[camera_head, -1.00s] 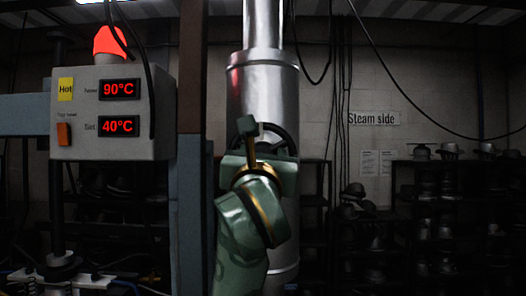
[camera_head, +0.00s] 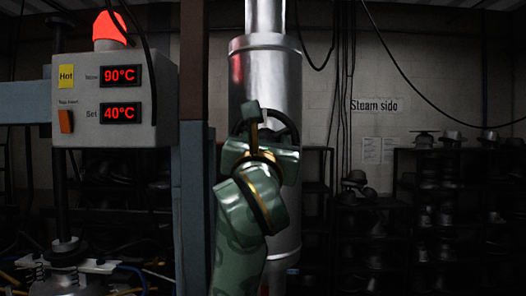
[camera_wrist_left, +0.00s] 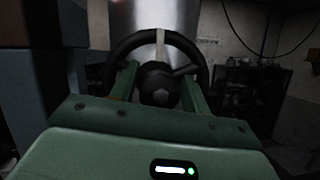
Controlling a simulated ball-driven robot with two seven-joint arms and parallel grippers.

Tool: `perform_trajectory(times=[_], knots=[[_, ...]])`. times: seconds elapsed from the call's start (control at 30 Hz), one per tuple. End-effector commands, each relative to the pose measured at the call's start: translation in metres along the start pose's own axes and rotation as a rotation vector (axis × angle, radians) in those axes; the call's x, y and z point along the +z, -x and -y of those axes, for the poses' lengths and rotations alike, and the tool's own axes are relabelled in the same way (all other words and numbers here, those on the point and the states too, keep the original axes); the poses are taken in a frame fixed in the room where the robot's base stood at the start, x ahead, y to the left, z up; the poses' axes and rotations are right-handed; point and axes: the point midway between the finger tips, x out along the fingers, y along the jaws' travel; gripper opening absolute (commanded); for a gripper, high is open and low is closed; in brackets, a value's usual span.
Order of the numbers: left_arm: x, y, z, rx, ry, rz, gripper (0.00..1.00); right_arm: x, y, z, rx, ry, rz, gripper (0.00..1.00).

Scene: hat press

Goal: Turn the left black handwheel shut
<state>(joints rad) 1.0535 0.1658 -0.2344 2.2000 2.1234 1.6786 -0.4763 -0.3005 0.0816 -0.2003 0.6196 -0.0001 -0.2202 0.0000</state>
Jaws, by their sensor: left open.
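The black handwheel (camera_head: 291,125) is mounted in front of the silver pipe in the head view, partly hidden behind my left gripper. In the left wrist view the handwheel (camera_wrist_left: 158,84) faces me, with its round hub, spokes and upper rim visible; its lower part is hidden by the gripper body. My left gripper (camera_head: 254,122) is green and is right at the wheel. In the wrist view its two open fingers (camera_wrist_left: 158,78) lie on either side of the hub, inside the rim's outline. I cannot tell whether they touch it. My right gripper is in neither view.
A grey control box (camera_head: 135,128) with red readings 90°C and 40°C and a lit red lamp (camera_head: 109,27) stands left. A dark post (camera_head: 193,160) rises close left of my arm. The silver pipe (camera_head: 265,75) is behind the wheel. Hat shelves (camera_head: 400,200) stand back right.

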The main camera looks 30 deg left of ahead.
Motion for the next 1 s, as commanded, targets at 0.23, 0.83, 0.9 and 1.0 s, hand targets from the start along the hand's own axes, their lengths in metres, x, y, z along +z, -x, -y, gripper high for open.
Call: perform_trajectory(times=[0.23,0.83,0.9,1.0], knots=[[-0.003,0.047,0.002,-0.003,0.006,0.005,0.47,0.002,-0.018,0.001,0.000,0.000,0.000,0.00],[-0.003,0.160,0.001,-0.002,0.003,0.002,0.47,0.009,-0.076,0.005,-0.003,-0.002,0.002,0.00],[-0.002,0.161,0.001,-0.001,0.002,0.001,0.47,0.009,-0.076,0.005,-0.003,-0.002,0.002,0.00],[-0.001,0.161,0.000,-0.001,0.001,0.000,0.47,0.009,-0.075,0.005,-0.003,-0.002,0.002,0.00]])
